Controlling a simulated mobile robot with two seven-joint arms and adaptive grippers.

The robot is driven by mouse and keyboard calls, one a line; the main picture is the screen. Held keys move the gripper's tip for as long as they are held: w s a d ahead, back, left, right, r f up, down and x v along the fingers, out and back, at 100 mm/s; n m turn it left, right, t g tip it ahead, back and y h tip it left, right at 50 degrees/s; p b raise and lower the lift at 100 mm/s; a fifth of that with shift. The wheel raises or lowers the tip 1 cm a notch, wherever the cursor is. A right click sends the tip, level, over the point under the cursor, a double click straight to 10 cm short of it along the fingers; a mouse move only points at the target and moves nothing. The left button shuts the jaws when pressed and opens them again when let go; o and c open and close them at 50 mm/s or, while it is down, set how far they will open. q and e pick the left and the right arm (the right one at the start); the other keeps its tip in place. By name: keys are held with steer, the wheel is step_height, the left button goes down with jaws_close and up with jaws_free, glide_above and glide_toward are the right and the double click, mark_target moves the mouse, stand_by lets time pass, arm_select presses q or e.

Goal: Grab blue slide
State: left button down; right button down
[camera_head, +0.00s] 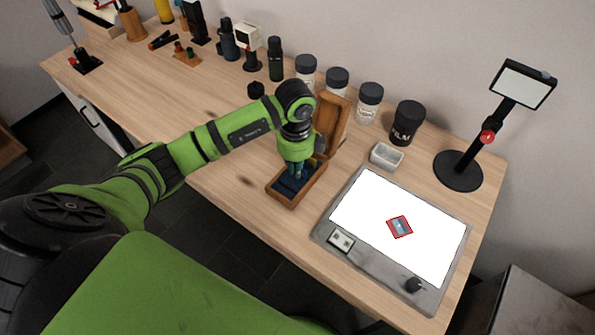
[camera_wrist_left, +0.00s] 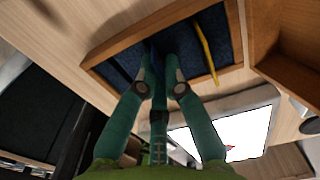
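An open wooden box (camera_head: 281,199) with a dark blue lining stands left of the light pad. My left gripper (camera_head: 296,172) points down into it. In the left wrist view, the fingertips (camera_wrist_left: 161,62) are close together inside the box, with a narrow gap. A thin blue thing (camera_wrist_left: 153,58), perhaps the blue slide seen edge-on, shows at the fingertips; whether they grip it is unclear. A yellow slide (camera_wrist_left: 207,50) stands in the box to the right, apart from the fingers. My right gripper is out of view.
A white light pad (camera_head: 385,205) holds a red-framed slide (camera_head: 399,227). The box's raised lid (camera_head: 334,124) stands behind the gripper. A small clear tray (camera_head: 386,156), film canister (camera_head: 407,122), several jars and a stand (camera_head: 458,171) line the back.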

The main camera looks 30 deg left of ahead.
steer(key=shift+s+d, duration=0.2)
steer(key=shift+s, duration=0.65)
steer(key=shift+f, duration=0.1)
